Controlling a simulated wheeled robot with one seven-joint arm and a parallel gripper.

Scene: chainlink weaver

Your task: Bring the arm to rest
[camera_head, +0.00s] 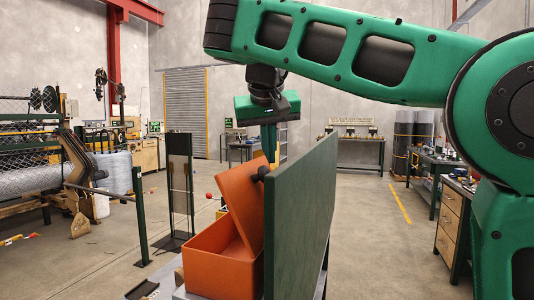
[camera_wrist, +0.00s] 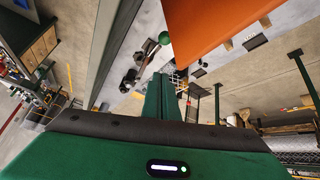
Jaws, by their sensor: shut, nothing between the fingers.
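My green arm spans the upper right of the head view. My gripper (camera_head: 268,150) hangs below it, pointing down, with its fingers shut and empty. It is just above and behind the orange box (camera_head: 222,262), whose orange lid (camera_head: 240,205) stands tilted open. In the wrist view the shut green fingers (camera_wrist: 161,92) point up the picture, and a flat orange surface (camera_wrist: 215,22) fills the upper right. A dark knob (camera_head: 263,172) shows by the lid's upper right edge; I cannot tell which part it belongs to.
A tall dark green panel (camera_head: 302,215) stands close on the right of the box. A dark upright board on a stand (camera_head: 180,185) and a green post (camera_head: 140,215) are to the left. Wire-mesh machinery (camera_head: 40,150) is at far left. The floor beyond the panel is open.

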